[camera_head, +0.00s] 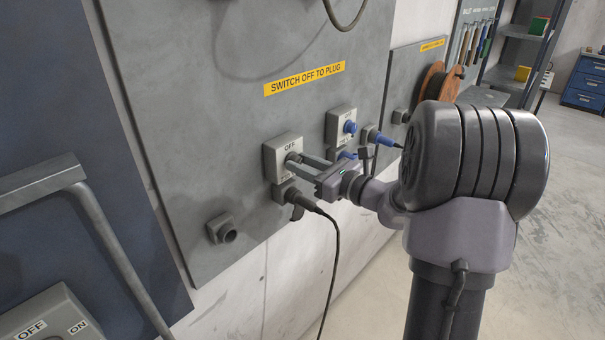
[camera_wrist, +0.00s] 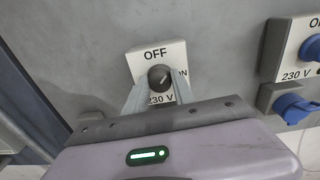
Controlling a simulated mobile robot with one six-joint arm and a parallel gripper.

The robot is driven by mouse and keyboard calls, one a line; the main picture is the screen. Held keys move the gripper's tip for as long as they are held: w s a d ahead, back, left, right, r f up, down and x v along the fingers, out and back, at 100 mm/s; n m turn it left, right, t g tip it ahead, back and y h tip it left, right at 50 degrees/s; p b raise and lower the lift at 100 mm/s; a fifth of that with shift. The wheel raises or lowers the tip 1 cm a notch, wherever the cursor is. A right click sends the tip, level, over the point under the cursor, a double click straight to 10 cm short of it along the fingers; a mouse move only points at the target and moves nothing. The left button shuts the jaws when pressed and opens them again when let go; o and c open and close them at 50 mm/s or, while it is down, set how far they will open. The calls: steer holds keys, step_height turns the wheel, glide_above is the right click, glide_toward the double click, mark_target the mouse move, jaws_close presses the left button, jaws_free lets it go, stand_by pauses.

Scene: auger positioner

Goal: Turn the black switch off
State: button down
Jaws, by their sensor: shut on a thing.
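The black switch (camera_wrist: 160,76) is a round knob on a light grey box (camera_wrist: 140,62) marked OFF above, ON at the right and 230 V below. A pale mark on the knob seems to point up and right, between OFF and ON, but it is small. My gripper (camera_wrist: 159,84) has one finger on each side of the knob and is shut on it. In the head view, my gripper (camera_head: 298,162) reaches the same box (camera_head: 279,151) on the grey panel, and its fingers partly hide the knob.
A black plug (camera_head: 297,199) with a hanging cable sits in the socket just below the box. A second box with a blue knob (camera_head: 350,127) and a blue plug (camera_head: 384,139) are close on the right. An empty socket (camera_head: 222,229) is at lower left.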

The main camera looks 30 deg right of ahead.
steer(key=n+b, duration=0.4)
steer(key=b, duration=0.1)
steer(key=shift+a+f, duration=0.1)
steer(key=shift+f, duration=0.2)
steer(key=n+b, duration=0.2)
steer(key=b, duration=0.1)
steer(key=shift+h, duration=0.3)
steer(key=shift+r+n+b, duration=0.15)
steer(key=shift+n+b, duration=0.95)
steer(key=shift+r, duration=0.1)
steer(key=c, duration=1.1)
jaws_free()
steer(key=shift+o, duration=0.2)
steer(key=shift+s, duration=0.1)
